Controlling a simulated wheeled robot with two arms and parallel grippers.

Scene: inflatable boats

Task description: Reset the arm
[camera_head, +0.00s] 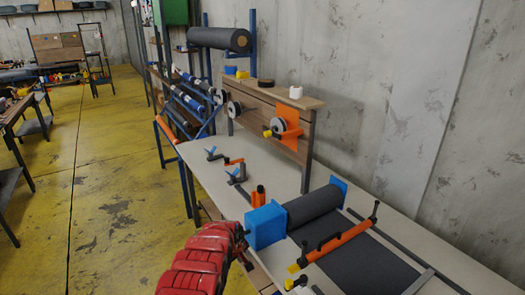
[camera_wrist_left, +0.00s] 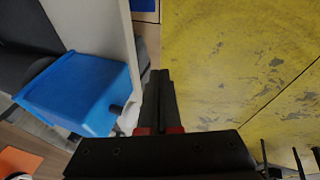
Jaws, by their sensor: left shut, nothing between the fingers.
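My left arm, with its red cover, reaches in from the bottom of the head view. My left gripper (camera_head: 242,242) is dark and small there, beside the blue end block of the roller, near the table's edge. In the left wrist view its black fingers (camera_wrist_left: 159,76) are together, with nothing between them. The blue block (camera_head: 265,226) also shows at the left of the wrist view (camera_wrist_left: 75,92), apart from the fingers there. My right gripper is in neither view.
A pale worktable (camera_head: 215,160) carries a dark fabric roll (camera_head: 314,207), an orange bar (camera_head: 340,244) and small clamps. A wooden rack (camera_head: 268,117) with tape reels stands at its back. Yellow floor (camera_head: 110,190) is open to the left.

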